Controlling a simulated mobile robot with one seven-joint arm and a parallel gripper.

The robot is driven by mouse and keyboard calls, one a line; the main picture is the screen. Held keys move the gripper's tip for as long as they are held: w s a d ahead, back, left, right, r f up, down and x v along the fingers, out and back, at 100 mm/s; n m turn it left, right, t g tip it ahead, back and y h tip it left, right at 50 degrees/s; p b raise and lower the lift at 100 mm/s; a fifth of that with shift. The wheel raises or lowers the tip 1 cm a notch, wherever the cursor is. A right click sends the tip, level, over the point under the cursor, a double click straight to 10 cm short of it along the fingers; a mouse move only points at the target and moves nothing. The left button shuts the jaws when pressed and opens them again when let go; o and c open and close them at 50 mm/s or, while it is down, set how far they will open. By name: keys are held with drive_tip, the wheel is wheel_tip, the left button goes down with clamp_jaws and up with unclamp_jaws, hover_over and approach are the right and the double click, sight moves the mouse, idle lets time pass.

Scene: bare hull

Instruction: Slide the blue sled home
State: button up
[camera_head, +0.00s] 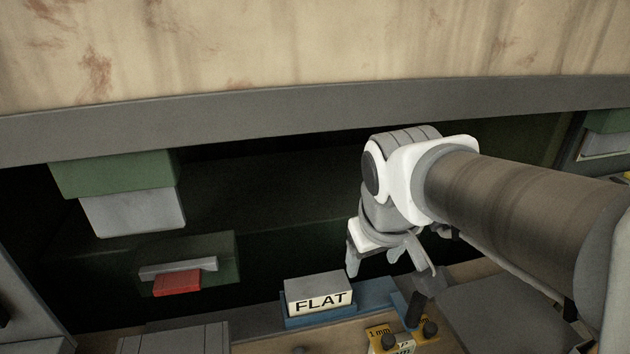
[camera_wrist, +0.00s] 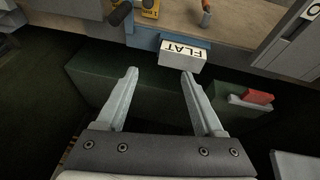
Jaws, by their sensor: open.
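The blue sled (camera_head: 378,299) is a low blue piece at the lower middle of the head view, with a grey-white block marked FLAT (camera_head: 320,300) sitting on it. In the wrist view the blue sled (camera_wrist: 144,38) shows as a narrow strip behind the FLAT block (camera_wrist: 182,53), which hides part of it. My gripper (camera_head: 374,262) is open and empty, above and just behind the sled in the head view. In the wrist view its fingers (camera_wrist: 159,75) are spread apart, with the block just beyond the right fingertip. I cannot tell whether they touch.
A red piece (camera_head: 177,283) with a grey bar lies on a green box (camera_head: 222,258) at left. Yellow tags marked 1 mm (camera_head: 379,338) and dark knobs (camera_head: 430,328) stand right of the sled. Green and grey boxes (camera_head: 130,212) hang upper left. A grey beam (camera_head: 250,115) crosses above.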

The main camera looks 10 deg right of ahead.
drive_tip(key=w+d+g+p, duration=0.2)
drive_tip(key=w+d+p, duration=0.3)
drive_tip(key=d, duration=0.2)
drive_tip(key=m+g+y+p, duration=0.1)
drive_tip(key=m+g+p, duration=0.15)
drive_tip(key=p, duration=0.35)
hover_over(415, 313)
drive_tip(key=w+d, duration=0.1)
drive_tip(key=shift+m, duration=0.35)
wheel_tip(415, 313, down, 8)
drive_tip(key=shift+f, duration=0.1)
wheel_tip(415, 313, down, 17)
drive_tip(key=shift+b, duration=0.4)
clamp_jaws()
